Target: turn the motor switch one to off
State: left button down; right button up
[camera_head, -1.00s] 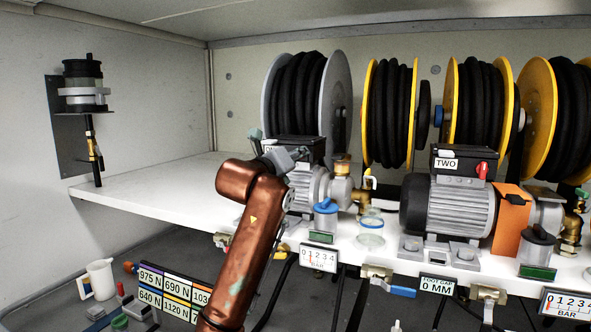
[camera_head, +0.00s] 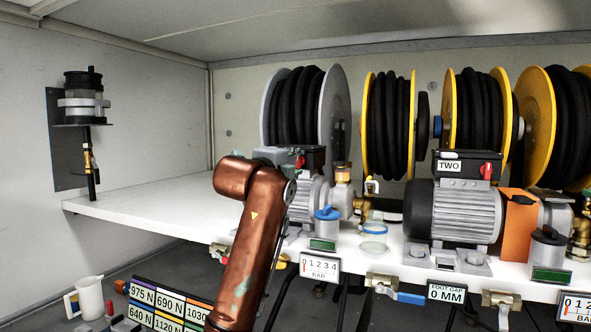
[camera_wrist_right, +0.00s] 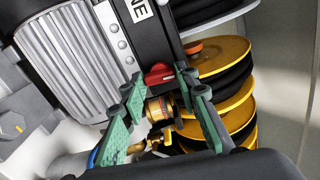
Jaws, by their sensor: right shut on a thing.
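Motor one (camera_head: 308,197) is a grey ribbed motor with a black switch box (camera_head: 314,157) on top, left of motor two. Its red switch (camera_head: 299,161) shows at the box front, partly hidden by my gripper and arm. In the right wrist view the box carries a label ending in "NE" (camera_wrist_right: 138,10), and the red switch (camera_wrist_right: 160,74) sits between the fingertips. My right gripper (camera_wrist_right: 159,81) has green fingers and is shut on this switch. Whether the switch points to on or off I cannot tell. My left gripper is not in view.
Motor two (camera_head: 453,210) stands to the right with its own red switch (camera_head: 487,171). Hose reels (camera_head: 390,118) stand behind. A brass fitting (camera_wrist_right: 160,108) lies close to my fingers. A clear jar (camera_head: 373,238) stands on the white shelf (camera_head: 150,207), whose left part is free.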

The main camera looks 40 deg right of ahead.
jog(key=shift+n, duration=0.6)
jog(key=shift+a, duration=0.1)
jog(key=o, duration=1)
jog(key=shift+w, duration=0.1)
jog(key=shift+o, duration=0.7)
jog(key=v, duration=1.2)
